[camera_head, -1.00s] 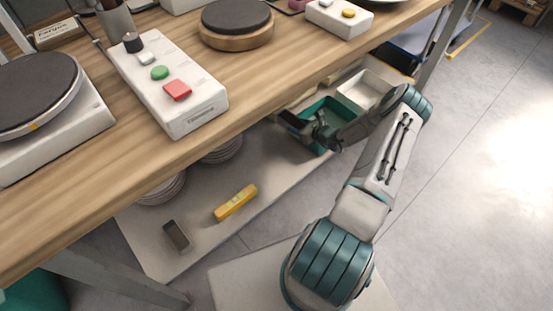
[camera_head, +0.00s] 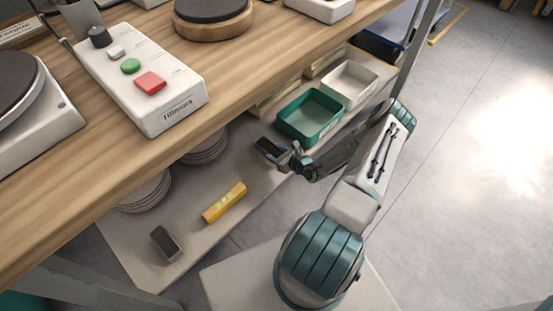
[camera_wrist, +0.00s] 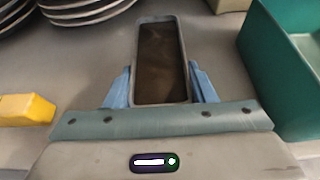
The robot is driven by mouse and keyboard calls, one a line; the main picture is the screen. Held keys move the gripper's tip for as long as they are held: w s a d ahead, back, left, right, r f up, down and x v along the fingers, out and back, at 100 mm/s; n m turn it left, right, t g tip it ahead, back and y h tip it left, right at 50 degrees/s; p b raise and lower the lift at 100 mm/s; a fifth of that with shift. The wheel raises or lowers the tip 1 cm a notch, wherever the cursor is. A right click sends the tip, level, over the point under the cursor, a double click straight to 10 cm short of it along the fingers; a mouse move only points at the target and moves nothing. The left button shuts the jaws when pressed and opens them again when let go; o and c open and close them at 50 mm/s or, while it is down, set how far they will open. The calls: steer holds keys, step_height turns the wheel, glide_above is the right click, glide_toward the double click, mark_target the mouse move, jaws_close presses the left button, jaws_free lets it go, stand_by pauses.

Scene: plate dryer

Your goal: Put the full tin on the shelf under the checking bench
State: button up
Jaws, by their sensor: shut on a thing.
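My gripper (camera_head: 283,154) is shut on a small rectangular tin (camera_head: 269,147) with a grey rim and a dark brown inside. In the wrist view the tin (camera_wrist: 162,62) lies between the two blue fingers of my gripper (camera_wrist: 163,90), its long side pointing away from me. The tin is over the grey shelf (camera_head: 225,238) under the wooden bench (camera_head: 130,160), left of the green tray. I cannot tell whether it touches the shelf. A second small dark tin-like block (camera_head: 166,243) lies at the shelf's front left.
A yellow spirit level (camera_head: 224,202) lies left of my gripper. Stacked plates (camera_head: 147,194) stand further left. A green tray (camera_head: 311,114) and white tray (camera_head: 350,82) stand to the right. The bench top overhangs the shelf. Bare shelf shows between level and green tray.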

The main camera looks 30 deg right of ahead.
steer(key=shift+f+b, duration=0.65)
steer(key=shift+f, duration=1.1)
steer(key=shift+f, duration=0.15)
steer(key=o, duration=1.2)
steer(key=shift+s+d+r, duration=0.1)
steer(key=shift+s+r, duration=0.05)
steer(key=shift+r, duration=0.1)
steer(key=p+v, duration=0.3)
steer(key=v, duration=0.8)
steer(key=shift+s+d+r, duration=0.1)
steer(key=shift+s+r, duration=0.05)
steer(key=shift+s, duration=0.1)
